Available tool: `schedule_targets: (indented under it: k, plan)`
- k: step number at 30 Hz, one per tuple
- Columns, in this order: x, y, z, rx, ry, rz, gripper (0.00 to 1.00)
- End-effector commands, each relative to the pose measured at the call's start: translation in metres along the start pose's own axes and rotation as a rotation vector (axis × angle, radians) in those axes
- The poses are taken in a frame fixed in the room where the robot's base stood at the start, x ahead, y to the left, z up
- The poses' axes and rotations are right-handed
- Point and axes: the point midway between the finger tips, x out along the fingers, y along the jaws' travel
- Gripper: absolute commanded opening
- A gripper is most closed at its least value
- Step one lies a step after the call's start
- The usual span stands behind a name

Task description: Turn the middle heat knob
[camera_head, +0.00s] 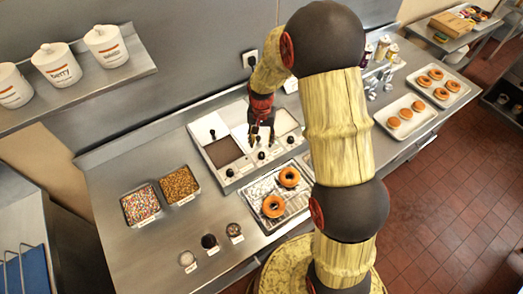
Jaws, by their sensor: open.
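The glaze warmer (242,172) is set into the steel counter and has a row of black heat knobs along its front panel. The middle heat knob (261,155) shows just below my gripper's fingertips in the picture. The left knob (230,172) and the right knob (290,139) stand on either side of it. My gripper (261,141) is open, points down, and has nothing visible between its fingers. It appears above the middle of the warmer, close to the middle knob. I cannot tell whether it touches the knob. My arm hides part of the counter at right.
A wire-rack tray (297,205) with two donuts lies in front of the warmer. Two sprinkle bins (142,206) and several small cups (209,241) stand to the left. Trays of donuts (406,117) lie at right. A shelf with white canisters (57,65) hangs at upper left.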

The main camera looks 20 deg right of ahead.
Motion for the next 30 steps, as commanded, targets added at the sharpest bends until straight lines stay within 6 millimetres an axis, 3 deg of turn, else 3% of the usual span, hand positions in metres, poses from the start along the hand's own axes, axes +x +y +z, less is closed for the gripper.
schedule_targets:
  k: [5,18,30]
  plan:
    - [0.011,0.000,0.001,0.027,-0.001,0.000,0.41]
    - [0.070,0.000,0.001,0.024,-0.001,0.000,0.41]
    - [0.078,0.000,0.001,0.024,0.001,-0.002,0.41]
